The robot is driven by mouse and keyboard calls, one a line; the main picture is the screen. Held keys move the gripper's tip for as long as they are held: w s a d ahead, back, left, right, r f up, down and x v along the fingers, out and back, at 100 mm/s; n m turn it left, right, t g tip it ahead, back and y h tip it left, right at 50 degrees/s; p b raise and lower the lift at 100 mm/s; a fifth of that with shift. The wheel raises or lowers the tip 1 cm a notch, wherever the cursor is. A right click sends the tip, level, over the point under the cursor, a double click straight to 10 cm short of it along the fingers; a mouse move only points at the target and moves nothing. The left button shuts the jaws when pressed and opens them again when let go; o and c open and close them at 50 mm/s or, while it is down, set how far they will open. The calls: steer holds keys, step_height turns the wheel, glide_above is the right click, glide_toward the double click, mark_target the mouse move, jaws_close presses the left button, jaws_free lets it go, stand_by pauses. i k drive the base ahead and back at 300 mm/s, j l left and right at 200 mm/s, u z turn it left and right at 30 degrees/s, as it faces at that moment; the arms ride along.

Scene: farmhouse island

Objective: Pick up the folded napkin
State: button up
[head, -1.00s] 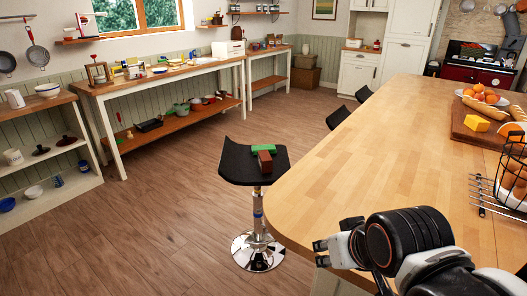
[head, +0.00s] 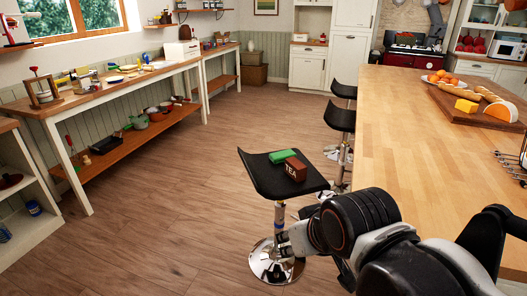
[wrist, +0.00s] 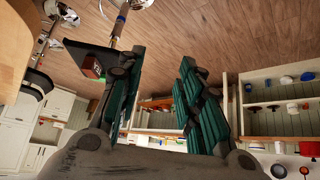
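A small green, flat block-like item (head: 283,156) lies on the black stool seat (head: 262,178); it may be the folded napkin, but I cannot tell for sure. A brown box marked TEA (head: 296,169) sits right beside it on the seat. My gripper (head: 284,243) is low in front of the stool, near its chrome post and below the seat, apart from the items. In the wrist view my gripper (wrist: 162,60) is open, its two fingers wide apart with nothing between them. The stool seat (wrist: 85,52) shows there beyond the left finger, with the box partly hidden.
The wooden island (head: 400,130) stands to the right, bearing a cutting board (head: 465,118) with food and a fruit plate (head: 433,80). More black stools (head: 340,117) stand along it. A workbench (head: 105,87) runs along the left wall. The floor between is clear.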

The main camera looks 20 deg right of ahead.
mark_target(279, 157)
steer(key=i+j+z, duration=0.1)
steer(key=i+j, duration=0.15)
steer(key=i, duration=0.25)
steer(key=i+j+z, duration=0.1)
steer(key=i+j, duration=0.2)
steer(key=i, duration=0.15)
steer(key=i+j+z, duration=0.15)
steer(key=i+j, duration=0.15)
steer(key=i, duration=0.2)
steer(key=i+l, duration=0.15)
steer(key=i, duration=0.25)
steer(key=i+l+z, duration=0.1)
steer(key=i, duration=0.35)
